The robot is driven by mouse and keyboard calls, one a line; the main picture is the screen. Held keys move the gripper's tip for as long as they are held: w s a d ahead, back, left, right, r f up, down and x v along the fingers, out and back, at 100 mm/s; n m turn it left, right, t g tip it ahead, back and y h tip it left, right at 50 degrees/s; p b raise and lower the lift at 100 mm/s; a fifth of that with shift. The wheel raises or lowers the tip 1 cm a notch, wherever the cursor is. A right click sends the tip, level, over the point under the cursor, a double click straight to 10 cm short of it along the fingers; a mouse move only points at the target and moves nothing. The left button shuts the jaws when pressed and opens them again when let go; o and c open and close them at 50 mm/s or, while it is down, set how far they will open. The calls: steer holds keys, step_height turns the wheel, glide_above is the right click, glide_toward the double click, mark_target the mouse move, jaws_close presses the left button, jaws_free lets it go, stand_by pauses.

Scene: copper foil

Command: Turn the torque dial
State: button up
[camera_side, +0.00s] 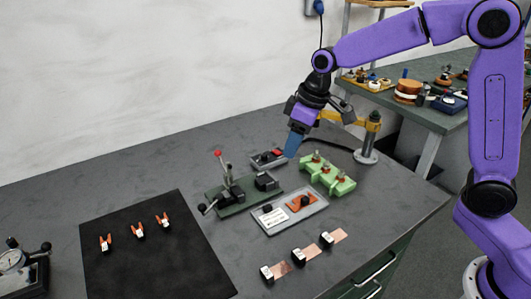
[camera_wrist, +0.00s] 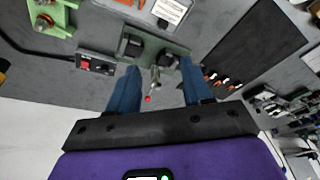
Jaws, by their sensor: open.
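A grey plate (camera_side: 272,224) with a white label and an orange marking under a black knob (camera_side: 304,201) lies mid-bench in the side view; this looks like the torque dial. In the wrist view only part of the plate (camera_wrist: 187,16) shows at the top edge, and its knob is not clear. My gripper (camera_side: 291,152) is open and empty in the air, behind and above the plate, apart from it. In the wrist view its blue fingers (camera_wrist: 157,85) stand on both sides of a lever with a red ball (camera_wrist: 148,99), with no visible contact.
The lever belongs to a dark green fixture (camera_side: 228,198) left of the plate. A small box with a red switch (camera_side: 267,158) lies behind. A green rack (camera_side: 327,178) stands right. Copper strips (camera_side: 283,268) lie in front. A black mat (camera_side: 150,265) with orange-handled clips is left.

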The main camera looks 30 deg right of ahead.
steer(key=w+d+f+m+t, duration=0.1)
steer(key=w+d+m, duration=0.15)
steer(key=w, duration=0.65)
steer(key=t, duration=0.1)
glide_toward(264, 154)
steer(key=shift+m, duration=0.25)
steer(key=x, duration=0.8)
steer(key=shift+a+f, duration=0.1)
steer(key=shift+f, duration=0.2)
jaws_close()
